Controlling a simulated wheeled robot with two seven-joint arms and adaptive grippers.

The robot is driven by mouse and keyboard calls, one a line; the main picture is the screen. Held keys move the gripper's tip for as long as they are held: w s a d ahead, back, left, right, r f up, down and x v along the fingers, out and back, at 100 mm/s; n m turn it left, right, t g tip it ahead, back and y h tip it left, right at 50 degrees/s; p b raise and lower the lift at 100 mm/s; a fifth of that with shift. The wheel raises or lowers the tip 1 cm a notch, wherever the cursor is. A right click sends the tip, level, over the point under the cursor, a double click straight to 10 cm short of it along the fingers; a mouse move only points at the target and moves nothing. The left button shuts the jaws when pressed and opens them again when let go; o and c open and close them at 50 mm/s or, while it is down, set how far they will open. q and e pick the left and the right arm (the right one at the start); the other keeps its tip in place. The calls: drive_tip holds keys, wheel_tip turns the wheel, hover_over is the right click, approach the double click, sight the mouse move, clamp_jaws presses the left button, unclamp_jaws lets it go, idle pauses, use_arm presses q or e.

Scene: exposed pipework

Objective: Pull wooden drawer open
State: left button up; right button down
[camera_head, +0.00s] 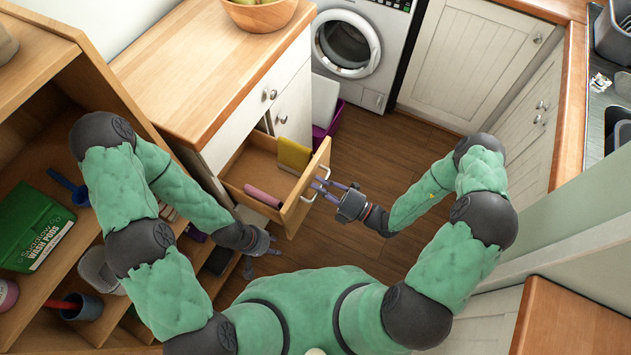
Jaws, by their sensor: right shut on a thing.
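The wooden drawer (304,189) is slid out of the white cabinet with the wooden top, its inside showing. A yellow cloth (294,155) hangs at its far side and a pink item (263,197) lies inside. Metal handles (309,193) sit on its front. My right gripper (324,187) is at the front of the drawer, its fingers shut on the handle. My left gripper (268,251) hangs low, left of and below the drawer, apart from it. Its fingers look spread, with nothing between them.
A wooden shelf unit (75,264) with cleaning goods stands close on the left. A washing machine (347,45) and white cupboards (468,55) line the back. A purple bin (328,122) stands beside the cabinet. Wooden floor (375,148) is clear right of the drawer.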

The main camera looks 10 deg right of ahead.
drive_tip(key=c, duration=1.2)
unclamp_jaws()
drive_tip(key=shift+o, duration=0.2)
drive_tip(key=v, duration=1.2)
